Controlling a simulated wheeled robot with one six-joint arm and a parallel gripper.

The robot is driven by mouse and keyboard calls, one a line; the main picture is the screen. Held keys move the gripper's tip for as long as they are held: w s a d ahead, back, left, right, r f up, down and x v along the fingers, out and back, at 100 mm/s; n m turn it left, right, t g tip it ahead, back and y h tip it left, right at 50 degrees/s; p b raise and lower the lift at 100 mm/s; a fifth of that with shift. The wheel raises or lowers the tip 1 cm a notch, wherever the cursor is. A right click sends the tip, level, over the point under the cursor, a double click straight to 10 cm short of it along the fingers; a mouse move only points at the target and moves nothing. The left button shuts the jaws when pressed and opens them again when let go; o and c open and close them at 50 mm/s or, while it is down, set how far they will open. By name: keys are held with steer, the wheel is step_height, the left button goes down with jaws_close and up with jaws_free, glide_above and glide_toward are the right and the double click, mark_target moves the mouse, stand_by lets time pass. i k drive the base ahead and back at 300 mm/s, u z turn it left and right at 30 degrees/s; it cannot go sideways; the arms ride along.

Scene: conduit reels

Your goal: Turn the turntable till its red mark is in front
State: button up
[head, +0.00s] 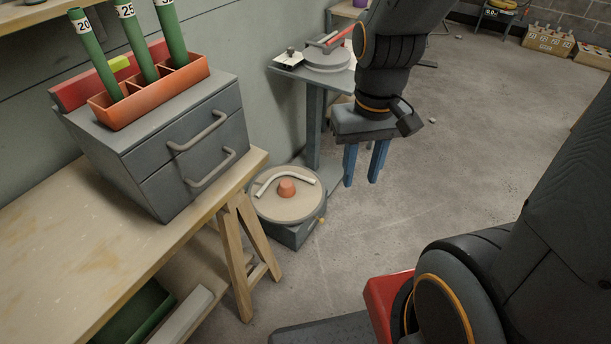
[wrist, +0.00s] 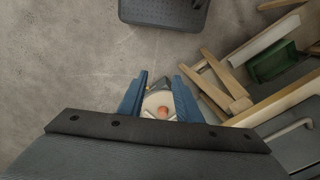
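The turntable (head: 267,207) is a round tan disc on a dark grey base, low beside the bench leg. A curved white piece (head: 272,181) and an orange-red hub (head: 287,187) are on top of it. I cannot make out a separate red mark on its rim. A small yellowish spot shows on the base's right side. My gripper (head: 361,183) points down with its blue fingers apart and empty, right of the turntable in the head view. In the wrist view, the turntable (wrist: 152,104) shows partly between the open fingers (wrist: 162,76), its near part hidden by my gripper.
The wooden bench (head: 60,240) carries a grey drawer cabinet (head: 190,150) and an orange rack (head: 150,100) with green tubes. A grey stand (head: 314,125) rises behind the turntable. The concrete floor (head: 340,260) right of the turntable is clear.

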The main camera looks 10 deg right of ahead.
mark_target(288, 200)
steer(key=z, duration=0.3)
steer(key=i, duration=0.85)
steer(key=z, duration=0.15)
